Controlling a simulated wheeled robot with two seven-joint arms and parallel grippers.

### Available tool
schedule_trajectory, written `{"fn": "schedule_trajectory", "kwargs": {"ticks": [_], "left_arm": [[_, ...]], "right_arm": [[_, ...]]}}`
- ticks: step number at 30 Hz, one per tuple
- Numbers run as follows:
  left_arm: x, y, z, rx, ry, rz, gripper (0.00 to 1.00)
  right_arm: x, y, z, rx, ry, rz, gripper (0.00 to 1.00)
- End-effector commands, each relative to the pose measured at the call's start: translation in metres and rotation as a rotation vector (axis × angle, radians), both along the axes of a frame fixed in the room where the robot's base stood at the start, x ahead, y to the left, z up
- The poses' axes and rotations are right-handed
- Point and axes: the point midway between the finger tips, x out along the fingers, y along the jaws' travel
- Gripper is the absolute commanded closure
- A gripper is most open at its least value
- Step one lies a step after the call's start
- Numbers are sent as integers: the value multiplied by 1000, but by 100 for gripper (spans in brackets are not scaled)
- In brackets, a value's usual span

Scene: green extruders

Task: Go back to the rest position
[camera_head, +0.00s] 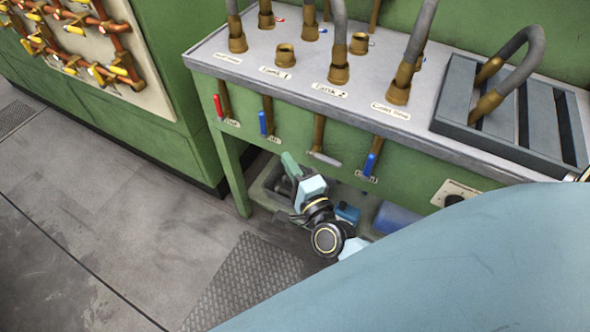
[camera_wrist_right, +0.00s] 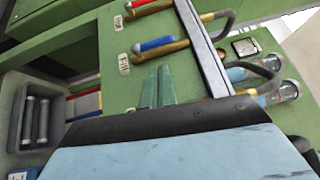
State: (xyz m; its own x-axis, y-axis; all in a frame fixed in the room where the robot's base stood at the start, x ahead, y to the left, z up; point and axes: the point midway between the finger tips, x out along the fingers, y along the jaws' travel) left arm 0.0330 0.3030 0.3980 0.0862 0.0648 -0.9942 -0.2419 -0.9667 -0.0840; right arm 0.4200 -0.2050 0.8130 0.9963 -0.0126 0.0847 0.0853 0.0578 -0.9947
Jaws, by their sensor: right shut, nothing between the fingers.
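My right gripper (camera_head: 289,162) is below the front edge of the green bench (camera_head: 283,116), in front of its open lower shelf. Its green fingers are shut and empty. In the right wrist view the closed fingers (camera_wrist_right: 157,86) point at the green front panel, near the valve with the blue handle (camera_wrist_right: 157,43). I cannot tell how far they are from it. My left gripper does not show in either view.
Valves with red (camera_head: 218,106) and blue (camera_head: 263,123) handles stick out below the worktop (camera_head: 290,82). Hoses and brass fittings (camera_head: 398,88) stand on top. A grey bin (camera_wrist_right: 52,108) with cylinders sits on the lower shelf. Floor (camera_head: 120,200) at the left is clear.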

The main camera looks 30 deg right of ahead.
Motion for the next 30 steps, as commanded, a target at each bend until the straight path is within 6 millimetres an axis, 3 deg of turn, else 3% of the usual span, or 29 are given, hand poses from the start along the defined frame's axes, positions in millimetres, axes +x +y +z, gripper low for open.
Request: {"fn": "schedule_trajectory", "kwargs": {"ticks": [6, 17, 20, 23, 26, 30], "left_arm": [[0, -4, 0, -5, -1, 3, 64], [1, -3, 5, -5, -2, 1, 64], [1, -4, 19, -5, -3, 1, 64], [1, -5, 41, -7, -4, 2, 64], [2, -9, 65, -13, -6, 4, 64], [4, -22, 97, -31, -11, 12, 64]], "right_arm": [[-23, 0, -3, 0, 2, 0, 100], [-27, 1, -10, -35, 27, 7, 100], [-32, 5, -34, -163, 115, 40, 100], [-50, 9, -80, -387, 270, 118, 100], [-86, 9, -135, -654, 455, 249, 100], [-163, 1, -203, -994, 702, 500, 100]]}}
